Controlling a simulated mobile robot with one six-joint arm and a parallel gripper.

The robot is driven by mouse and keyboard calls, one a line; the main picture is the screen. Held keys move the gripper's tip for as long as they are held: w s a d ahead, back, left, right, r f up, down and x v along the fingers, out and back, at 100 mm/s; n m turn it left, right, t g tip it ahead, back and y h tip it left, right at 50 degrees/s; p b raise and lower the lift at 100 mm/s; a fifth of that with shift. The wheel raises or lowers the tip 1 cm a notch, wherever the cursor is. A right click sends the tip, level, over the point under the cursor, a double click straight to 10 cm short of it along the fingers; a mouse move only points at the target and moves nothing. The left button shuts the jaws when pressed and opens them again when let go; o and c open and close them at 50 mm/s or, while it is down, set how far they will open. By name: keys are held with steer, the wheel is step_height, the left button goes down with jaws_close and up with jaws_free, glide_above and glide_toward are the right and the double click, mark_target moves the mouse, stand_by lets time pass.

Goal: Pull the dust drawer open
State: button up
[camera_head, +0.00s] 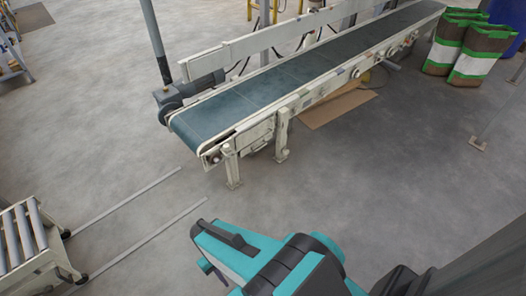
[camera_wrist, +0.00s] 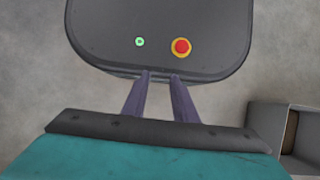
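No dust drawer can be made out for sure in either view. My gripper (camera_wrist: 163,76) shows in the wrist view as two dark purple-grey fingers. They stand apart with nothing between them, so it is open and empty. At the right edge of the wrist view is part of a grey box-like thing (camera_wrist: 262,118) with a brown inside, cut off by the frame. I cannot tell what it is.
A belt conveyor (camera_head: 285,85) on pale legs runs from the middle to the upper right. Green and brown bags (camera_head: 478,55) stand at the upper right, near a blue drum (camera_head: 507,15). A roller stand (camera_head: 28,240) is at the lower left, by floor rails (camera_head: 140,240). The middle floor is clear.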

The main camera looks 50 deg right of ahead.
steer(key=w+f+m+t+y+b, duration=0.4)
steer(key=w+f+y+b, duration=0.3)
steer(key=w+f+b, duration=0.45)
steer(key=w+d+f+m+t+y+b, duration=0.1)
steer(key=w+d+f+m+t+b, duration=0.25)
steer(key=w+d, duration=0.5)
steer(key=w+d+f+m+t+y+b, duration=0.15)
steer(key=w+d+t+b, duration=0.4)
steer(key=w, duration=0.55)
steer(key=w+d+m+t+h+b, duration=0.2)
steer(key=w+d+m+t+b, duration=0.15)
steer(key=d, duration=0.95)
steer(key=w+d+m+t+h+b, duration=0.2)
steer(key=w+d+t+b, duration=0.15)
steer(key=d, duration=0.95)
steer(key=s+d+m+t+h+b, duration=0.2)
steer(key=s+d+h+b, duration=0.1)
steer(key=d, duration=0.8)
steer(key=s+d+r+m+t+h+b, duration=0.1)
steer(key=s+d+m+t+h+b, duration=0.1)
steer(key=d, duration=1)
steer(key=shift+s+d+r+t+h+b, duration=0.25)
steer(key=shift+s+t+h+b, duration=0.45)
steer(key=shift+s+h, duration=0.45)
